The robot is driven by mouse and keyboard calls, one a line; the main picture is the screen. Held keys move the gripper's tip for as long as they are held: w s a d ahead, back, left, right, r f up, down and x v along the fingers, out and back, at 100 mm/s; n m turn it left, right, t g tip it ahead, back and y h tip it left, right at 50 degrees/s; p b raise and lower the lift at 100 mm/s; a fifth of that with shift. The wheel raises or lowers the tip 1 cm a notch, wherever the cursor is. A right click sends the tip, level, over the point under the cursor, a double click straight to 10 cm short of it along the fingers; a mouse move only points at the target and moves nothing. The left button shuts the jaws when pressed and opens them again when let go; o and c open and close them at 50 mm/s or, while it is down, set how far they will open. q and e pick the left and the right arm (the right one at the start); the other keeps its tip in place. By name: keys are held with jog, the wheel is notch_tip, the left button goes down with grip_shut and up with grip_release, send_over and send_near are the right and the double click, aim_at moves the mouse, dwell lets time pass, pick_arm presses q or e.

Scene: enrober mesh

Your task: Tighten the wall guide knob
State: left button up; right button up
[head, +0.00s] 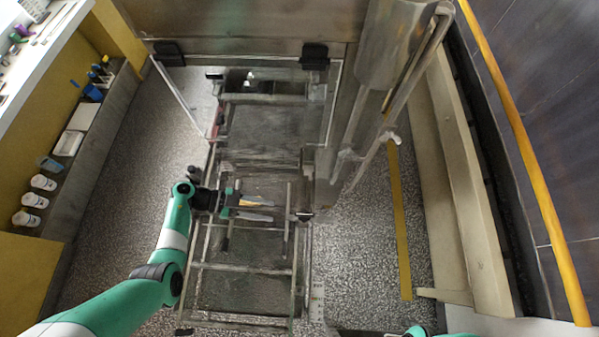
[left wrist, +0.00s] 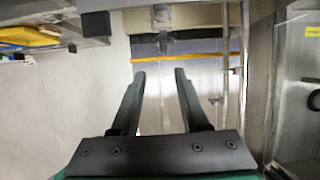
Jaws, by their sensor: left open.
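My left gripper (head: 270,210) reaches in from the left over the metal mesh conveyor frame (head: 245,268), its fingers pointing right. In the left wrist view the two dark fingers (left wrist: 160,73) are apart with nothing between them. A small dark fitting (head: 304,216) sits on the right rail, a little beyond the fingertips and not touching them. I cannot tell whether it is the wall guide knob. No knob can be clearly made out in the left wrist view. Only a green piece of my right arm shows at the bottom edge of the head view; its gripper is out of frame.
A steel machine housing (head: 250,25) stands behind the conveyor. A large steel cylinder with pipes (head: 392,45) rises at the right of the conveyor. A side shelf (head: 95,140) at left holds several white tubs (head: 35,200) and a blue container. Speckled floor lies open on both sides.

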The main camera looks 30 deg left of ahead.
aim_at(302, 214)
pick_arm(q)
jog(key=x, duration=0.3)
jog(key=b+x, duration=0.1)
jog(key=x, duration=0.3)
jog(key=b+x, duration=0.1)
jog(key=x, duration=0.3)
jog(key=shift+w+f, duration=0.1)
jog(key=shift+w, duration=0.3)
grip_shut()
